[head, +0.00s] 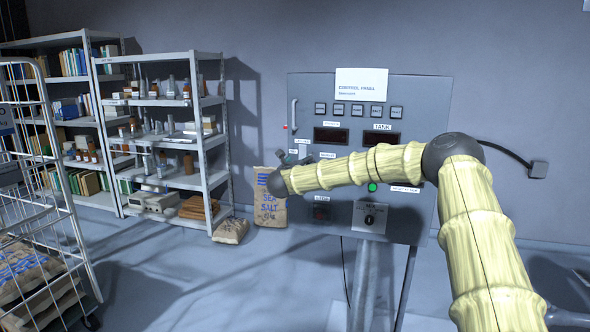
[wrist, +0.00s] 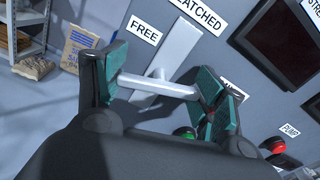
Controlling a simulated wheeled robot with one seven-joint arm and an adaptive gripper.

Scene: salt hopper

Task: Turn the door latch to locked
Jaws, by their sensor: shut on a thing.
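The latch (wrist: 160,86) is a pale grey lever on a light plate (wrist: 186,48), seen in the wrist view. A "FREE" label (wrist: 143,30) is left of the plate and a "LATCHED" label (wrist: 200,12) is at the top. The lever lies across the space between the two teal-padded fingers of my gripper (wrist: 168,86), which is shut on it. Its ends meet or pass behind the pads; the exact contact is partly hidden. In the head view my gripper (head: 291,158) is at the left side of the control panel (head: 425,110), and the latch is too small and covered to make out.
A green button (wrist: 184,132) and a red button (wrist: 272,145) are close to my right finger. A salt sack (head: 270,208) stands left of the panel, with a smaller sack (head: 231,231) beside it. Shelves (head: 165,101) and a wire cart (head: 40,190) are at left.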

